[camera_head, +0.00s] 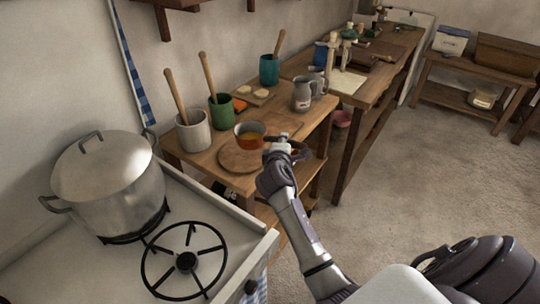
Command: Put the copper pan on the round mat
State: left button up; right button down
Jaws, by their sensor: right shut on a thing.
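The small copper pan (250,134) is orange-red with a shiny inside, and it looks upright. The round wooden mat (238,162) lies on the near part of the wooden table. In the picture the pan overlaps the mat's far right edge; I cannot tell whether it touches the mat or hangs just above. My right gripper (279,144) is shut at the pan's right side, over the table edge. The pan's handle is mostly hidden by the gripper. My left gripper is not in view.
Beside the mat stand a white crock (193,131) and a green crock (222,113) with wooden handles. A teal crock (269,70), a small board (255,97) and a grey jug (301,95) stand behind. A large steel pot (112,185) sits on the stove at left.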

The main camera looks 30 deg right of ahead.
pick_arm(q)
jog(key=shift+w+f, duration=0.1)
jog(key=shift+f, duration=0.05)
pick_arm(e)
notch_tip(320, 180, down, 6)
jog(key=w+a, duration=0.2)
jog(key=shift+w+a, duration=0.15)
jog(key=shift+w, duration=0.05)
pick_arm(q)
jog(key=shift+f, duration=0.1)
pick_arm(e)
jog(key=c, duration=1)
grip_release()
pick_arm(q)
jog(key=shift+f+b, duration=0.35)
jog(key=shift+b, duration=0.2)
pick_arm(e)
jog(key=v, duration=1.2)
jog(key=shift+s, duration=0.1)
